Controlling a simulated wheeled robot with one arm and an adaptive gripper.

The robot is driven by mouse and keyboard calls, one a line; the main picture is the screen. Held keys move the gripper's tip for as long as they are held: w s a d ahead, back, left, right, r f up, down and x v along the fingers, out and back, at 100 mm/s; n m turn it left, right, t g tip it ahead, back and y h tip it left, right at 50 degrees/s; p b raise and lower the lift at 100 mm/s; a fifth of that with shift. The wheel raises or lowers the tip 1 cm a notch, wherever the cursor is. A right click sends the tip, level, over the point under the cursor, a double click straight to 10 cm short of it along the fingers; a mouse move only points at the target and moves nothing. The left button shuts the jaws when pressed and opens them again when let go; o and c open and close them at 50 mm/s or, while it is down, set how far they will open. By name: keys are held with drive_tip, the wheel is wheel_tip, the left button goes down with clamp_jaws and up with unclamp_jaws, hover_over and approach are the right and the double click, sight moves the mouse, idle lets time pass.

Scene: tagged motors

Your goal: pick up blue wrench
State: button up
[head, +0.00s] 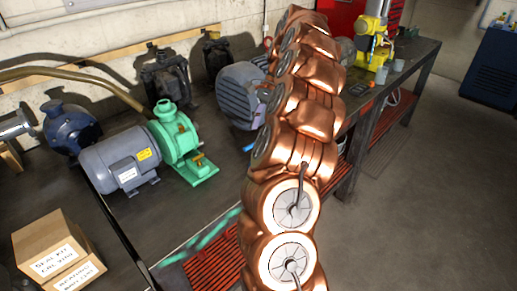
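A small bit of blue (249,148) shows on the bench just left of my copper-coloured arm. It may be part of the blue wrench, but it is too small and too covered to tell. No whole blue wrench is clearly visible. My arm runs up the middle of the head view and hides part of the bench behind it. My gripper is not visible; whether it is open or shut does not show.
On the bench (190,222) stand a green pump (172,130) with a grey motor (120,160), a dark blue pump (70,128) and a larger grey motor (240,95). Cardboard boxes (45,243) sit front left. A yellow machine (372,42) stands far right. The floor (430,190) at right is clear.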

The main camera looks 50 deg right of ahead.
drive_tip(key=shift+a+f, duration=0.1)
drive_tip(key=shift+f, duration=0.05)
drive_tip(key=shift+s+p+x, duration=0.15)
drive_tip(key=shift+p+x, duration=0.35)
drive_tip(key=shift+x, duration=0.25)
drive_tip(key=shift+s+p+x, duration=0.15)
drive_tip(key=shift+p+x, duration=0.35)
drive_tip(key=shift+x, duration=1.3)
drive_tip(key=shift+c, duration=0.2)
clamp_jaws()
